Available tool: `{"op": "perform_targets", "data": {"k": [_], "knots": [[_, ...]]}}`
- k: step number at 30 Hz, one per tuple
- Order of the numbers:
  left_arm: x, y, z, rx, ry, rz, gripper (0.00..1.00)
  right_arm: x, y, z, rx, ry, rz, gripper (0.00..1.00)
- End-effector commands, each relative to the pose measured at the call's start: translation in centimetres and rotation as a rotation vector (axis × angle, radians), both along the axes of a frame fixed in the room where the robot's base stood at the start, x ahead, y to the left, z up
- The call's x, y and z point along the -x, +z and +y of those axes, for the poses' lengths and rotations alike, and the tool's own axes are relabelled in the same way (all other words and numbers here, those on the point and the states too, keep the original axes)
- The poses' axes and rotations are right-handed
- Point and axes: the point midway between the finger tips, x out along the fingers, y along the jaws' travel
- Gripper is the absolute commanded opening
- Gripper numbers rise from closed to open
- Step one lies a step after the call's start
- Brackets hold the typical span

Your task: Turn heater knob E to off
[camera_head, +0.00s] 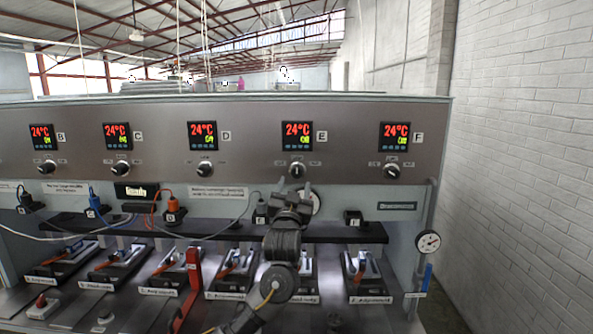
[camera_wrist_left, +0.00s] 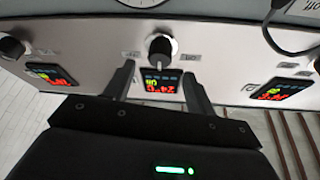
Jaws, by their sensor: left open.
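Heater knob E (camera_head: 297,170) is a dark round knob on the steel panel, below a lit display (camera_head: 297,135) reading 24°C beside the label E (camera_head: 321,136). Its pointer direction is too small to tell. My left gripper (camera_head: 293,187) is open just below the knob in the head view. In the left wrist view, turned over, the knob (camera_wrist_left: 160,46) lies beyond the two spread fingers (camera_wrist_left: 159,80), roughly centred between them. The fingers do not grip it. The display (camera_wrist_left: 160,84) shows between the fingers. My right gripper is not in view.
Similar knobs sit on both sides, such as knob D (camera_head: 205,169) and knob F (camera_head: 392,171). A black shelf (camera_head: 350,232) and several clamp stations (camera_head: 368,275) lie below. A brick wall (camera_head: 520,150) stands at right.

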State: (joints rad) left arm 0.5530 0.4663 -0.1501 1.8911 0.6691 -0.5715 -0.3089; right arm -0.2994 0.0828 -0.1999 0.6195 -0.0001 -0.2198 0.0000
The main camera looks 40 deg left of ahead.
Motion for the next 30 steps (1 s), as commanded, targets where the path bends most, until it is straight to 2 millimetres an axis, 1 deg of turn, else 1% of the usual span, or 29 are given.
{"op": "perform_targets", "data": {"k": [1,6,9,13,21,23,30], "knots": [[-0.8,0.9,0.6,-0.003,0.003,0.004,0.55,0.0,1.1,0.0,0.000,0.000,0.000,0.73],[-2.9,1.7,1.8,0.000,0.002,0.002,0.55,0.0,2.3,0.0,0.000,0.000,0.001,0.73],[-3.7,2.0,2.3,-0.001,0.001,0.002,0.55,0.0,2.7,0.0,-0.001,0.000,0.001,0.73],[-4.2,2.0,2.6,0.000,0.000,0.002,0.55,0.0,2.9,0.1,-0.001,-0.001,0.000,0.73],[-4.3,1.9,2.7,0.000,-0.001,0.001,0.55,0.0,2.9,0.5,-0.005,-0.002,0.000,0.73],[-4.3,1.9,2.6,0.000,-0.001,0.001,0.49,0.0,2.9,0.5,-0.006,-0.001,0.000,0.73],[-4.3,1.9,2.6,0.000,-0.001,0.001,0.17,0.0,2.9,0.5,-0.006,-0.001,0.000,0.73]]}}
